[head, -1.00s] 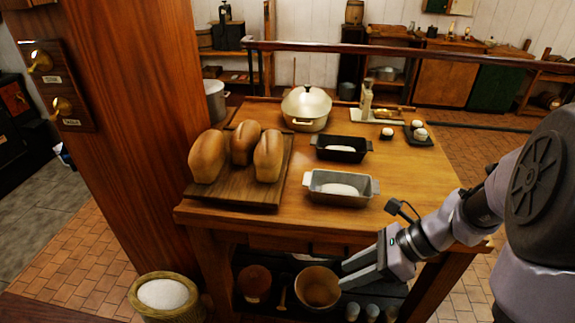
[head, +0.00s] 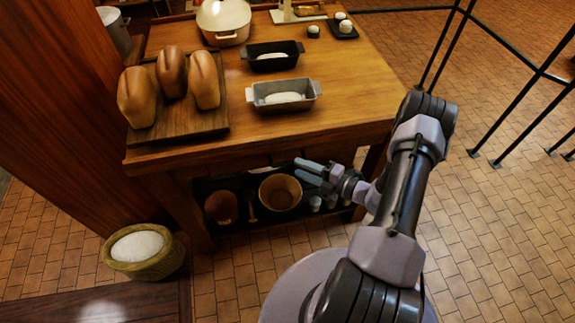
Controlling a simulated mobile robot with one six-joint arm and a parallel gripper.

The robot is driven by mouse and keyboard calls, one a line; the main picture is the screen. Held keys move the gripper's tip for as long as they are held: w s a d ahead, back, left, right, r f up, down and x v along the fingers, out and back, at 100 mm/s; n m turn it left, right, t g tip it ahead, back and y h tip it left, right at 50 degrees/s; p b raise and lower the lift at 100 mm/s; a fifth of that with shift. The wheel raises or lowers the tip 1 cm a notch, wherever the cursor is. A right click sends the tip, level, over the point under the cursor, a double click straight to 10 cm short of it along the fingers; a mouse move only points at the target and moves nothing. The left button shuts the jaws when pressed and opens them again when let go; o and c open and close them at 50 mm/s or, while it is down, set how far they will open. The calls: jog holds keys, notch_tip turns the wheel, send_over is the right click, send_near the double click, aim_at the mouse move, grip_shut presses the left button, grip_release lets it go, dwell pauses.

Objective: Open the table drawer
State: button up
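The wooden table (head: 345,110) stands in the middle of the head view. Its drawer front is in the shaded apron under the front edge of the top; its outline and any handle are hard to make out, and no drawer sticks out. My gripper (head: 299,169) is in front of the table, below the top's front edge and toward its right side. Its two fingers point left, with a gap between them and nothing held. I cannot tell whether it touches the table front.
On the top are a board (head: 205,123) with loaves, two loaf tins (head: 288,104) and a pot (head: 221,38). A bowl (head: 281,205) sits on the shelf below. A basket (head: 160,265) stands at the front left.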

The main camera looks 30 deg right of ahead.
aim_at(288, 163)
jog(key=b+x, duration=0.1)
jog(key=x, duration=0.4)
jog(key=shift+w+a, duration=0.15)
jog(key=shift+w, duration=0.15)
jog(key=shift+c, duration=0.4)
grip_shut()
dwell(0.6)
